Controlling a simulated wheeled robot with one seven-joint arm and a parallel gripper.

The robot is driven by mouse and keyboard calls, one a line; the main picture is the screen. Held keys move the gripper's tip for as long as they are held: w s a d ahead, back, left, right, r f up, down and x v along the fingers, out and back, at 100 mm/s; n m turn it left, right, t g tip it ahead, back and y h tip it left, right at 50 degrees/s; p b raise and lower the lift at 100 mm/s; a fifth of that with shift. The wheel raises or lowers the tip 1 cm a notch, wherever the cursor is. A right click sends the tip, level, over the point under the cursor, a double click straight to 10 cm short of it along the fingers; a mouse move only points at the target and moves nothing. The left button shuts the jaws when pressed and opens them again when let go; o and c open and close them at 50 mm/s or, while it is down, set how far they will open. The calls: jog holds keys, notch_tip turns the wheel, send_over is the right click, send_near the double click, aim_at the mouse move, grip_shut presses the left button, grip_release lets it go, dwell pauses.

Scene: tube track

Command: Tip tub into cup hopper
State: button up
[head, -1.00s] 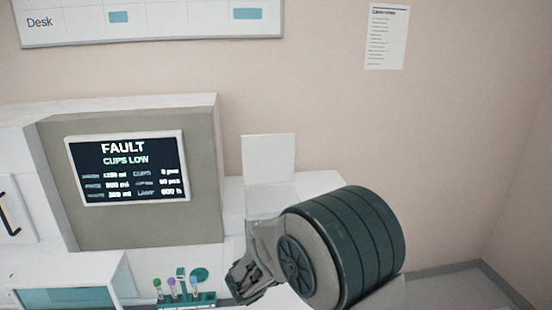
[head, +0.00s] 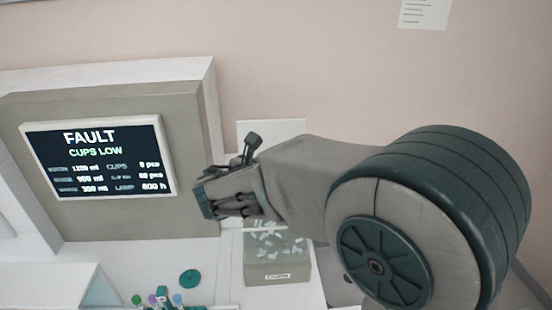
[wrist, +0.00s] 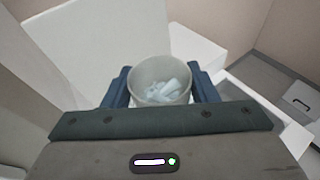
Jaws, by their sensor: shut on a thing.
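My gripper (head: 228,190) is at the centre of the head view, in front of the screen's right edge and above and left of the cup hopper. In the wrist view, its two blue fingers are shut on the tub (wrist: 139,80), a pale round container. Several small pale cups (wrist: 165,92) are inside the tub. The tub cannot be made out in the head view. The cup hopper (head: 277,272) is a grey-beige box labelled CUPS, with several pale pieces showing at its top. A white upright panel (head: 262,130) stands behind it, partly hidden by my arm.
The screen (head: 98,157) reads FAULT, CUPS LOW, on a beige housing at the left. Capped tubes in a teal rack (head: 165,302) and a teal disc (head: 190,278) are below it. In the wrist view, a large white panel (wrist: 75,40) is close on the left.

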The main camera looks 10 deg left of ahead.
jog(key=shift+f+m, duration=0.3)
jog(key=shift+f, duration=0.1)
jog(key=f+m+b, duration=0.1)
jog(key=b, duration=0.3)
jog(key=shift+d+f+y, duration=0.15)
jog(key=shift+d+y, duration=0.05)
jog(key=shift+y, duration=0.2)
jog(key=m+b, duration=0.1)
jog(key=b, duration=0.1)
jog(key=f+m+b, duration=0.1)
jog(key=b, duration=0.2)
jog(key=shift+a+f+t+y, duration=0.2)
jog(key=shift+f+t+y, duration=0.1)
jog(key=shift+t, duration=0.1)
jog(key=shift+b, duration=0.6)
jog(key=shift+f+m+y+b, duration=0.15)
jog(key=shift+m+y+b, duration=0.45)
jog(key=shift+b, duration=1.3)
jog(key=shift+a+r+m+t+b, duration=0.1)
jog(key=shift+r+m+t+b, duration=0.1)
jog(key=shift+m+t+b, duration=0.15)
jog(key=shift+f+b, duration=0.35)
jog(key=shift+b, duration=0.45)
jog(key=m+b, duration=0.1)
jog(key=b, duration=0.2)
jog(key=shift+f, duration=0.35)
jog(key=shift+r+m, duration=0.15)
jog(key=shift+m, duration=0.1)
